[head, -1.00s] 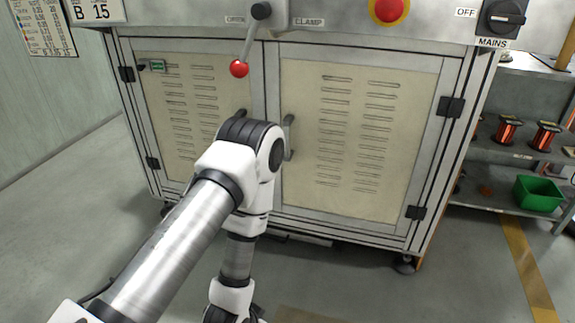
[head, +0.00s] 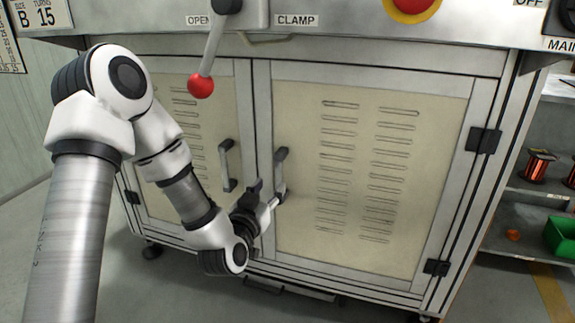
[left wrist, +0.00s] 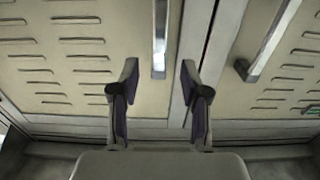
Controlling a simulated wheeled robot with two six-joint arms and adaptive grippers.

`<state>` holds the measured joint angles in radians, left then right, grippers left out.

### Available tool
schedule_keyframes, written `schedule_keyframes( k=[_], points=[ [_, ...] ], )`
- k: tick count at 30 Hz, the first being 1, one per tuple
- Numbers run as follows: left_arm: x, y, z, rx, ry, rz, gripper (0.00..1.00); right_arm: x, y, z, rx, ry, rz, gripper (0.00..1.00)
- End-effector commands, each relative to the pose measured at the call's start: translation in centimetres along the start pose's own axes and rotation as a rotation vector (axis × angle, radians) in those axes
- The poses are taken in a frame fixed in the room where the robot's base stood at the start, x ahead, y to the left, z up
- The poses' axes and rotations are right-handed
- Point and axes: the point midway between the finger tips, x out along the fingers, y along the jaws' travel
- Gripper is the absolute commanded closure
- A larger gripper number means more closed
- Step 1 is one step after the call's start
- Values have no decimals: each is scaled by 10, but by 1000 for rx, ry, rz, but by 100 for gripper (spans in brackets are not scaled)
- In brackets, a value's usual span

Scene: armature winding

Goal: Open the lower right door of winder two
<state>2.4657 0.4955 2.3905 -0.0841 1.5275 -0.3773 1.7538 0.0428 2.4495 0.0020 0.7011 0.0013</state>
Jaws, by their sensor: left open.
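The lower right door (head: 367,165) of the winder cabinet is a cream vented panel in a grey frame, and it is shut. Its upright grey bar handle (head: 281,172) is at the door's left edge. My left gripper (head: 266,196) is open at the lower part of this handle. In the left wrist view the handle (left wrist: 160,40) reaches in between the two spread fingertips (left wrist: 160,72), with gaps on both sides. I cannot tell how deep it sits between the fingers. The right gripper is not in view.
The lower left door (head: 155,95) is shut, with its own handle (head: 227,165) just left of my gripper. A clamp lever with a red knob (head: 201,86) hangs above. Shelves with a copper spool (head: 540,166) and green bin (head: 561,237) stand at the right.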

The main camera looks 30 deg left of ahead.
Motion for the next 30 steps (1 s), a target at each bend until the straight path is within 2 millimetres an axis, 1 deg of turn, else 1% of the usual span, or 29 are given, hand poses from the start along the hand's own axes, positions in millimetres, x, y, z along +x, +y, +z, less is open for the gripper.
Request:
schedule_keyframes(
  k=[2, 4, 9, 12, 16, 22, 23, 24, 26, 27, 30],
  points=[
    [6, 0, 2, 0, 2, 0, 54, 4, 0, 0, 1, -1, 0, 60],
    [16, 0, 3, 1, 3, 0, 54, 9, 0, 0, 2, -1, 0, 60],
    [50, 0, 4, 2, 5, 0, 54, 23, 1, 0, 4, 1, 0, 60],
    [66, 0, 4, 1, 2, -1, 54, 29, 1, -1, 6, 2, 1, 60],
    [76, 0, 2, 1, 0, 0, 54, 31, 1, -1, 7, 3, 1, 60],
    [77, 0, 1, 0, -2, 1, 54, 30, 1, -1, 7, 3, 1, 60],
    [77, 0, 1, 0, -2, 1, 61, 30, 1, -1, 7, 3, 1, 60],
    [77, 0, 1, 0, -2, 1, 75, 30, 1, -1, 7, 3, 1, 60],
    [77, 0, 1, 0, -2, 1, 97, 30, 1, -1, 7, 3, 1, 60],
    [77, 0, 1, 0, -2, 1, 100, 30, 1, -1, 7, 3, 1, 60],
    [77, 0, 1, 0, -2, 0, 100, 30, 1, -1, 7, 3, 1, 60]
  ],
)
